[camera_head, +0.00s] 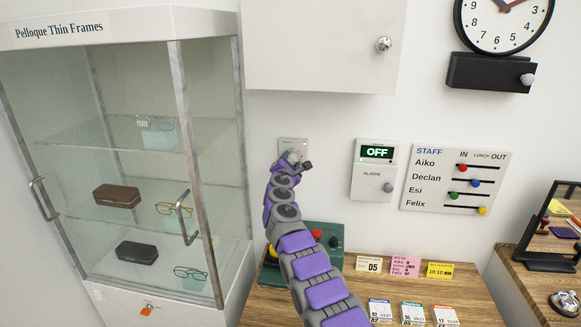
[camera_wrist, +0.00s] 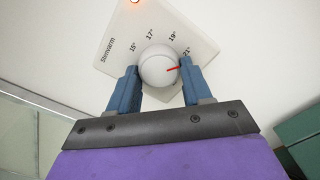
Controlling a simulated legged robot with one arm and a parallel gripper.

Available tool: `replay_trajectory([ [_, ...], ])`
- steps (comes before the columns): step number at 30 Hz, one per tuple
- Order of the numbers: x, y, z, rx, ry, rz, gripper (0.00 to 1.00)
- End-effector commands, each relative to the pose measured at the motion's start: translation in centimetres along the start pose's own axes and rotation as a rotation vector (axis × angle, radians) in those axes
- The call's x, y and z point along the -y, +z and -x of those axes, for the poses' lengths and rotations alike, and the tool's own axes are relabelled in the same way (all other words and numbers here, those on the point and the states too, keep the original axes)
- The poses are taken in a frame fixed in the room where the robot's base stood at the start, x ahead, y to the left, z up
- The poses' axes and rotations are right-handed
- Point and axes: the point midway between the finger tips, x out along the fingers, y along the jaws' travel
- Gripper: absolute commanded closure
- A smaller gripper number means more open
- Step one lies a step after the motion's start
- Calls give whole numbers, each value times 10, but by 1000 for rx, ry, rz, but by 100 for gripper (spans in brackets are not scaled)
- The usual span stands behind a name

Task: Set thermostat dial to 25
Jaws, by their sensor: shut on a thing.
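The thermostat (camera_head: 293,144) is a pale plate on the wall, mostly behind my gripper (camera_head: 293,160) in the head view. In the wrist view the plate (camera_wrist: 120,40) reads "Stenvarm" and shows 15°, 17°, 19° and 21°; any higher marks are hidden by my gripper. Its round white dial (camera_wrist: 155,68) sits between the two blue fingers of my gripper (camera_wrist: 158,78), which is shut on it. The dial's red pointer points right and slightly up, a little past the 21° mark, toward the right finger. A small orange-red light glows at the plate's top.
A glass eyewear cabinet (camera_head: 120,215) stands at left. A white cupboard (camera_head: 320,50) hangs above the thermostat. Right of it are an alarm box (camera_head: 366,183) reading OFF and a staff slider board (camera_head: 425,197). A green box (camera_head: 329,240) with knobs stands on the wooden counter (camera_head: 460,300) below.

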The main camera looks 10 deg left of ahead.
Motion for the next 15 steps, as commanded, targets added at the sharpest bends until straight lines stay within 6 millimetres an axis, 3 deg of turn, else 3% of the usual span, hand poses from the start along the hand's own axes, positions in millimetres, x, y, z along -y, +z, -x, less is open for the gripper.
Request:
replay_trajectory([
  [15,-1,-4,0,-5,-1,-492,81],
])
